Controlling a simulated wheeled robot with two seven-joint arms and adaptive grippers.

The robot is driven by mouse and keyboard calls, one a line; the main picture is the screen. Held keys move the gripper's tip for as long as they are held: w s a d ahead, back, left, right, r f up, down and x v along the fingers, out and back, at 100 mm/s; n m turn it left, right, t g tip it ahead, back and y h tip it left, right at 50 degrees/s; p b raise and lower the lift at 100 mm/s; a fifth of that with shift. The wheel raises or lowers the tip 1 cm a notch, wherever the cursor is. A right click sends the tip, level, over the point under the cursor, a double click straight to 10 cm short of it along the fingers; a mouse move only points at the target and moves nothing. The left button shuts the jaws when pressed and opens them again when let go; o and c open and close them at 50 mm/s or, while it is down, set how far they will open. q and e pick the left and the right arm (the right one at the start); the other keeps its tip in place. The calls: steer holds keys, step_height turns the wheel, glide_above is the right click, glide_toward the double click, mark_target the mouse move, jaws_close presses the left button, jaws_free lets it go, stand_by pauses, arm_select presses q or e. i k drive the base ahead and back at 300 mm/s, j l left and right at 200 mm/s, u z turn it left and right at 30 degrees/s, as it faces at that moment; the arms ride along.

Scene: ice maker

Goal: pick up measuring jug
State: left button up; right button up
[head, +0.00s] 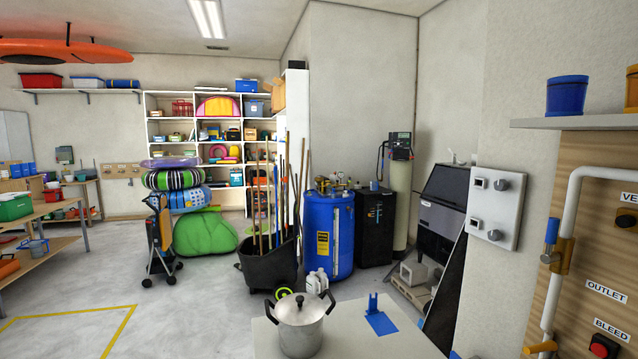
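I cannot make out anything that is clearly a measuring jug in the head view. A small blue-grey cup-like vessel (375,185) stands on top of a black tank cabinet (375,228), too small to identify. White plastic jugs (317,282) stand beside the blue tank. A blue canister (567,95) sits on the wall shelf at the right. Neither of my grippers is in view.
A metal pot with lid (300,326) and a blue stand (381,321) are on the near light table (420,346). Behind are a black bin with poles (268,268), a blue tank (329,237) and the ice maker (440,218).

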mark_target(373, 185)
steer(key=u, duration=1.9)
steer(key=i, duration=1.05)
steer(key=i+j+z, duration=0.1)
steer(key=i+z, duration=0.25)
steer(key=i, duration=0.65)
steer(key=i+z, duration=0.3)
steer(key=i, duration=0.15)
steer(key=i+j+z, duration=0.1)
steer(key=i+z, duration=0.15)
steer(key=i, duration=0.15)
